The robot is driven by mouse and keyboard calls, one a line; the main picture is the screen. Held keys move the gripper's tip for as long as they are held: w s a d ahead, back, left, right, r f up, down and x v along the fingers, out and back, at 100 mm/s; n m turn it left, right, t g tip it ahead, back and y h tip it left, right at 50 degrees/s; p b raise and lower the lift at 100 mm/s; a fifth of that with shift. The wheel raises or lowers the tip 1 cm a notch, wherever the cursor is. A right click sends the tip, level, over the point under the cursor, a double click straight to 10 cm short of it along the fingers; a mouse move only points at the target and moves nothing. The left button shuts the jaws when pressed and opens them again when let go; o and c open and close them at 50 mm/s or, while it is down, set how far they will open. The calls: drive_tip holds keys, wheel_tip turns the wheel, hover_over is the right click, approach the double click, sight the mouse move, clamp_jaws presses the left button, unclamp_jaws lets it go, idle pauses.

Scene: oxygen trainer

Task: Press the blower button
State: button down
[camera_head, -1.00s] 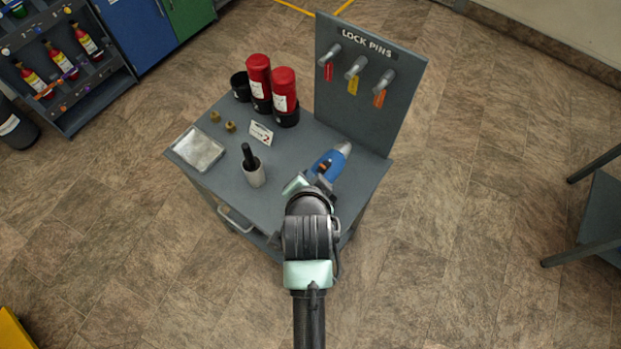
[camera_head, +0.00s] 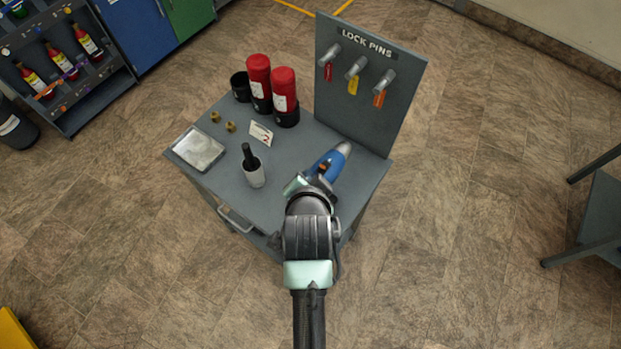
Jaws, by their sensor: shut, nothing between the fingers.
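The blower (camera_head: 330,160) is a blue handheld tool with a grey nozzle, lying on the right part of the grey cart top (camera_head: 220,180). Its nozzle points up and to the right, toward the lock-pin panel. My gripper (camera_head: 322,183) is at the near end of the blower, low over the cart, with its fingertips against or just above the blue body. The fingers look closed and hold nothing. My wrist hides the blower's rear part, and the button cannot be made out. Whether the fingers touch it cannot be told.
The upright panel (camera_head: 365,110) with several lock pins stands behind the blower.

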drive_tip(key=shift+f, duration=0.1)
drive_tip(key=shift+f, duration=0.4)
drive_tip(key=shift+f+b, duration=0.25)
drive_tip(key=shift+b, duration=0.05)
idle(0.6)
drive_tip(key=shift+r, duration=0.1)
drive_tip(key=shift+r+p, duration=0.6)
drive_tip(key=shift+p, duration=0.2)
wheel_tip(320, 180, up, 6)
drive_tip(key=p, duration=0.6)
